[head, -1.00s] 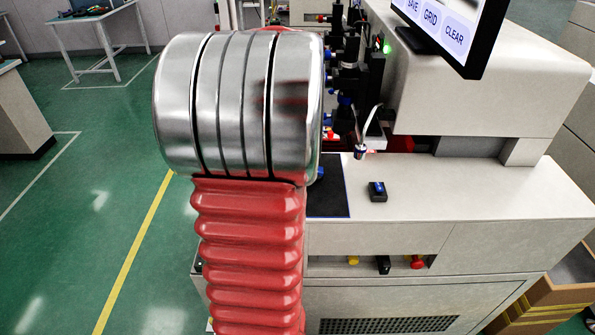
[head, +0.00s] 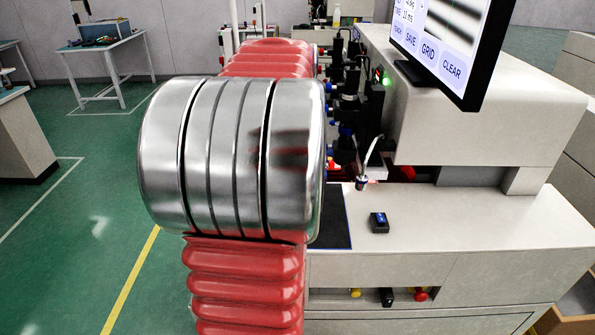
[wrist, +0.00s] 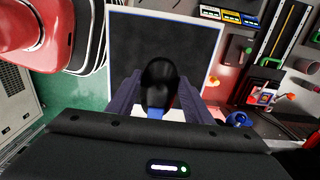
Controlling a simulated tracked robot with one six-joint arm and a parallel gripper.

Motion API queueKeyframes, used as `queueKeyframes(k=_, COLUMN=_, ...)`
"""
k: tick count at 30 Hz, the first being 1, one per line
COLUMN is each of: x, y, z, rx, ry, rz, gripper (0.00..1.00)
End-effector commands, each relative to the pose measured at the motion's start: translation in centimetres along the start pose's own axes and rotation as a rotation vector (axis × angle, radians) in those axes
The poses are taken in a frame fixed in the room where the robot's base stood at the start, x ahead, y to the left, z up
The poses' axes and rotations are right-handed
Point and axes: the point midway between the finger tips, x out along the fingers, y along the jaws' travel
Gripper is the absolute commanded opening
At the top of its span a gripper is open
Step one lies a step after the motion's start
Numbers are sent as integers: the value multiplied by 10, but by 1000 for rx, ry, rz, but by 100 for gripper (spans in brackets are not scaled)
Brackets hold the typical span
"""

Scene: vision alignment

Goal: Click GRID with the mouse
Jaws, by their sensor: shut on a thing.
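In the wrist view my gripper (wrist: 157,100) has its two dark fingers on either side of a black, rounded mouse (wrist: 158,82). It is shut on the mouse, over a dark mouse pad (wrist: 190,38) with a pale border. In the head view my red and metal arm hides the gripper and the mouse. Part of the pad (head: 333,232) shows beside my arm. The monitor (head: 478,50) at the upper right has a GRID button (head: 429,51) between SAVE and CLEAR. No cursor can be made out.
A small black box with a blue top (head: 379,222) stands on the pale bench (head: 450,225), right of the pad. Black optical parts (head: 345,110) stand behind the pad. In the wrist view, tools and coloured parts crowd the right side. Green floor lies open at left.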

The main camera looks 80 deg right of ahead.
Motion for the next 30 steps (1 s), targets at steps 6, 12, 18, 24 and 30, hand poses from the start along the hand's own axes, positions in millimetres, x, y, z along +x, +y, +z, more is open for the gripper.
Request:
queueKeyframes(k=6, x=0, y=0, z=0, rx=0, ry=0, rz=0, gripper=23)
queueKeyframes(k=12, x=9, y=-1, z=-2, rx=1, ry=0, rz=2, gripper=23)
queueKeyframes(k=18, x=25, y=-4, z=-6, rx=1, ry=0, rz=2, gripper=23)
queueKeyframes(k=24, x=41, y=-7, z=-10, rx=1, ry=0, rz=1, gripper=23)
queueKeyframes(k=30, x=58, y=-9, z=-13, rx=1, ry=0, rz=2, gripper=23)
